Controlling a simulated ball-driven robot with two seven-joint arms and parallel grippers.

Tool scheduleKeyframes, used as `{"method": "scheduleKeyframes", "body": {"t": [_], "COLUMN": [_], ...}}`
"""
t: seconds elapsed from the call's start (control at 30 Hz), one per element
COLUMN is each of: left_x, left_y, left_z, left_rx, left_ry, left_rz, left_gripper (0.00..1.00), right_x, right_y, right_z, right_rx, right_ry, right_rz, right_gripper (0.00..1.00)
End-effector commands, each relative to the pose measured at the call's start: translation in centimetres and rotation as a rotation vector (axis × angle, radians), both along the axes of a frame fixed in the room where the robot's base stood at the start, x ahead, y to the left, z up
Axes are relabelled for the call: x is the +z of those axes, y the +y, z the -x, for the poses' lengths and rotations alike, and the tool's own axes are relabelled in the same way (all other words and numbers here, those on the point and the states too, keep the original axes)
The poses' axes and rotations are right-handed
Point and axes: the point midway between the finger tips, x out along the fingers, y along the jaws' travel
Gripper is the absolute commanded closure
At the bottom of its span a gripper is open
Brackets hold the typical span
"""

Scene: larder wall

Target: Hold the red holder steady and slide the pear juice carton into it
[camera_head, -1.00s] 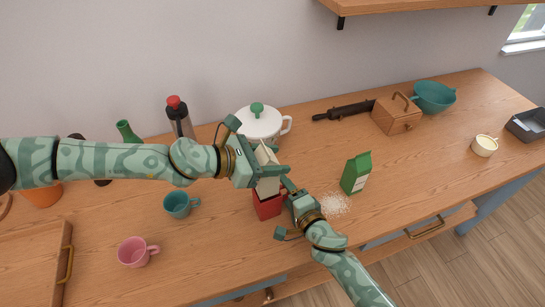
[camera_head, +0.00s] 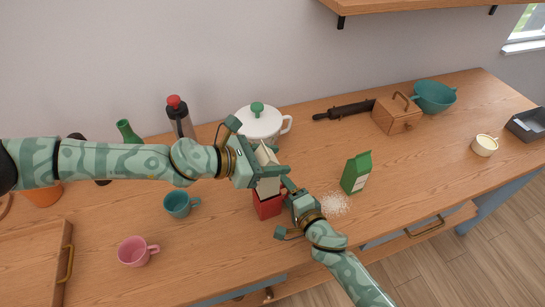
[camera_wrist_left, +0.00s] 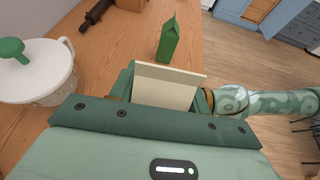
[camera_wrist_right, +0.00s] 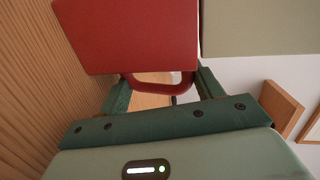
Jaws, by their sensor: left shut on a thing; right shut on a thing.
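The cream pear juice carton (camera_head: 268,187) is upright in my left gripper (camera_head: 270,173), which is shut on it. Its pale top (camera_wrist_left: 168,85) shows between the fingers in the left wrist view. The red holder (camera_head: 267,206) stands on the counter directly below the carton. In the right wrist view the holder (camera_wrist_right: 130,35) and the carton (camera_wrist_right: 260,27) are close together at the holder's rim; I cannot tell whether the carton's bottom is inside. My right gripper (camera_head: 292,197) is shut on the holder's looped red handle (camera_wrist_right: 187,84). The holder's inside is hidden.
A white lidded pot (camera_head: 259,122) stands behind the left gripper. A teal mug (camera_head: 181,205) and pink mug (camera_head: 137,251) stand to the left.

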Motion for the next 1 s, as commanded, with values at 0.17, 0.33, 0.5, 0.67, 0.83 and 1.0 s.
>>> {"method": "scheduleKeyframes", "body": {"t": [0.17, 0.33, 0.5, 0.67, 0.83, 1.0], "left_x": [-0.4, -0.8, -1.2, -1.7, -2.1, -2.5], "left_y": [0.0, 0.0, -0.1, 0.0, 0.0, 0.0], "left_z": [0.0, -0.1, -0.1, 0.0, -0.1, 0.0], "left_rx": [0.0, 0.0, 0.0, 0.0, 0.0, 0.0], "left_ry": [-0.001, -0.002, -0.002, -0.001, 0.0, 0.0], "left_rz": [0.001, 0.001, 0.001, 0.001, 0.001, 0.001], "left_gripper": [1.0, 1.0, 1.0, 1.0, 1.0, 1.0], "right_x": [-0.1, -0.1, -0.1, -0.1, -0.1, -0.1], "right_y": [0.0, 0.0, 0.0, 0.0, 0.0, 0.0], "right_z": [0.0, 0.0, 0.0, 0.0, 0.0, 0.0], "right_rx": [0.0, 0.0, 0.0, 0.0, 0.0, 0.0], "right_ry": [0.0, 0.0, 0.0, 0.0, 0.0, 0.0], "right_rz": [0.001, 0.001, 0.001, 0.001, 0.001, 0.001], "right_gripper": [0.58, 0.58, 0.58, 0.58, 0.58, 0.58]}}
